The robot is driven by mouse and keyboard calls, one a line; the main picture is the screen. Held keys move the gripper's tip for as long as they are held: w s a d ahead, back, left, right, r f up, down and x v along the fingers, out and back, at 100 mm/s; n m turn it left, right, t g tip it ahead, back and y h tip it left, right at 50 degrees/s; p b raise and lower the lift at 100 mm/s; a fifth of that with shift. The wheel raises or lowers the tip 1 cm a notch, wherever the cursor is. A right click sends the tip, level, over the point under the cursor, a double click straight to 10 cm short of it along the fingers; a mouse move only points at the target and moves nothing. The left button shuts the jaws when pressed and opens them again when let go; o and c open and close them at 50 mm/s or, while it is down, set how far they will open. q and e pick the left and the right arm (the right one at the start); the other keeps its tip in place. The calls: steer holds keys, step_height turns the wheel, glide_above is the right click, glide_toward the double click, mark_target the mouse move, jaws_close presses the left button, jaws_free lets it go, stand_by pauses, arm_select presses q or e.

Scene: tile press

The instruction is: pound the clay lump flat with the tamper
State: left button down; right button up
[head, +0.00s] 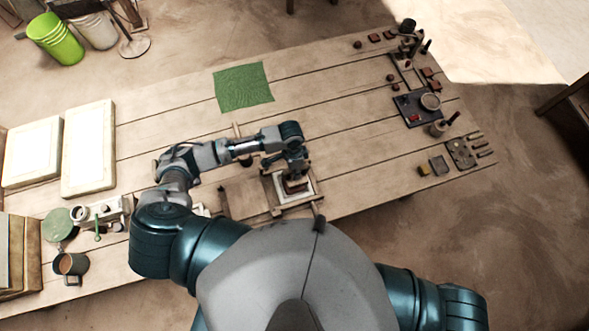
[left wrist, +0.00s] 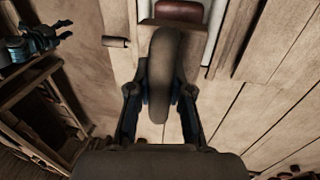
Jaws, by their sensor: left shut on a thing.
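My left gripper (head: 295,168) is over the wooden press frame at the front middle of the table. In the left wrist view its fingers are shut on the grey-brown rounded handle of the tamper (left wrist: 161,75). A reddish-brown piece, seemingly the clay lump (left wrist: 178,11), lies on a white surface just beyond the handle. In the head view, the gripper and tamper cover much of the brown mass on the white plate (head: 310,188), so contact cannot be judged. A dark blue jointed hand, seemingly my right gripper (left wrist: 58,32), shows small at the left of the wrist view.
A green cloth (head: 243,87) lies at the back middle. A dark tray (head: 413,108) and several small tools and blocks fill the right end. The table between cloth and tray is clear.

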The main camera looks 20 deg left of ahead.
arm_select(q)
step_height(320, 180, down, 8)
steer(key=b, duration=0.4)
steer(key=shift+f, duration=0.2)
steer(key=shift+s+r+p, duration=0.1)
steer(key=shift+r+p, duration=0.35)
steer(key=r+p, duration=0.4)
steer(key=shift+w+r, duration=0.2)
steer(key=shift+r, duration=0.15)
steer(key=shift+s+r+b, duration=0.15)
steer(key=shift+r+b, duration=0.15)
steer(key=shift+r, duration=0.1)
steer(key=shift+s+a+f, duration=0.25)
steer(key=shift+a+f, duration=0.05)
steer(key=shift+a, duration=0.05)
